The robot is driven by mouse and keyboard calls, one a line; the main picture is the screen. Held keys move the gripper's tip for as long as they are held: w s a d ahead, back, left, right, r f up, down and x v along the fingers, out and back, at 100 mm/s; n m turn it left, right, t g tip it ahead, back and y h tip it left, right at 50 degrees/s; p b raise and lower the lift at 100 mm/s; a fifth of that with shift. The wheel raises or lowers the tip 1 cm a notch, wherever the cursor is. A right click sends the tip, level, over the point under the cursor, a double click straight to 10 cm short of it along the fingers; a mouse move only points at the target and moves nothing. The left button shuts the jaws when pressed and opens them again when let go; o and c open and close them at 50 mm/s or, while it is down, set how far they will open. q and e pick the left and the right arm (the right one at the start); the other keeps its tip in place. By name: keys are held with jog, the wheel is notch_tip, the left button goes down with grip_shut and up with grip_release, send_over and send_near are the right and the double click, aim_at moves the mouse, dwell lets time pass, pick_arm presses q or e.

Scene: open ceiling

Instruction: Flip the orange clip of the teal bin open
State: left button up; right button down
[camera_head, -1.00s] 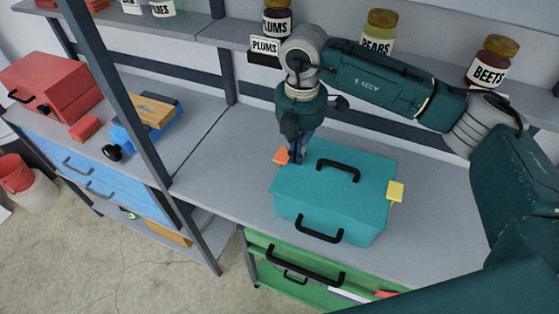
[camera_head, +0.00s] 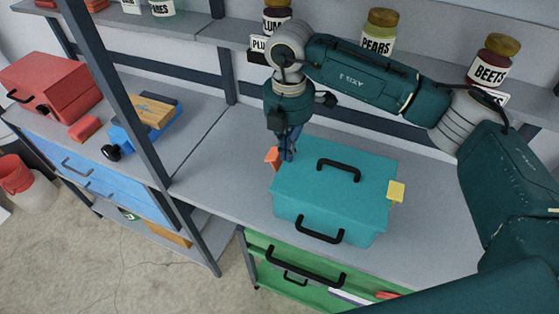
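The teal bin (camera_head: 330,187) stands closed on the grey bench, with a black handle on its lid and another on its front. Its orange clip (camera_head: 272,158) is at the left end, tilted outward from the lid's edge. A yellow clip (camera_head: 396,191) is at the right end. My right gripper (camera_head: 289,155) points down at the bin's left back corner, its fingertips just right of the orange clip and close to or touching it. The fingers look close together, but their gap is too small to judge. My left gripper is not in view.
A shelf behind holds jars of plums, pears (camera_head: 379,33) and beets (camera_head: 493,60). A dark post (camera_head: 124,98) rises left of the bin. A red toolbox (camera_head: 52,83) and a blue tool with a wooden block (camera_head: 146,122) lie further left. The bench left of the bin is clear.

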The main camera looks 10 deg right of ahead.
jog(key=shift+w+a+f, duration=0.1)
jog(key=shift+w+a, duration=0.4)
jog(key=shift+a, duration=0.25)
dwell(0.5)
jog(key=shift+d+r, duration=0.1)
jog(key=shift+r, duration=0.5)
jog(key=shift+s+d+r+p, duration=0.15)
jog(key=shift+r+p, duration=0.35)
jog(key=shift+r, duration=0.45)
jog(key=shift+s+d+r+p, duration=0.1)
jog(key=shift+r+p, duration=0.4)
jog(key=shift+r, duration=0.5)
jog(key=shift+s+d+r+p, duration=0.15)
jog(key=shift+r+p, duration=0.35)
jog(key=shift+r, duration=0.45)
